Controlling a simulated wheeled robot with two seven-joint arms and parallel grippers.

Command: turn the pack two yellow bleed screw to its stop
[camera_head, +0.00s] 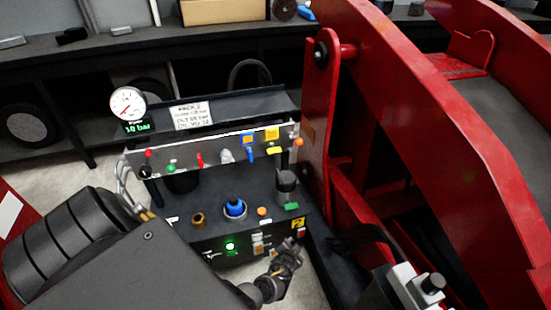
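The pack two panel (215,152) is a grey strip with a row of coloured valves and levers, under a white sign reading PACK 2 (191,115). A small yellow part (275,150), possibly the yellow bleed screw, sits at its right end below a yellow tag (272,132); its exact shape is too small to tell. My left gripper (290,252) is in front of the lower right of the pack's dark front, well below that yellow part. Its fingers are small and dark, and their opening cannot be made out. My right gripper cannot be made out.
A pressure gauge (128,104) with a green digital readout stands at the panel's left. A blue-topped fitting (235,208), a brass fitting (198,219) and a grey cylinder (286,185) stand on the pack. Large red steel arms (430,120) block the right side.

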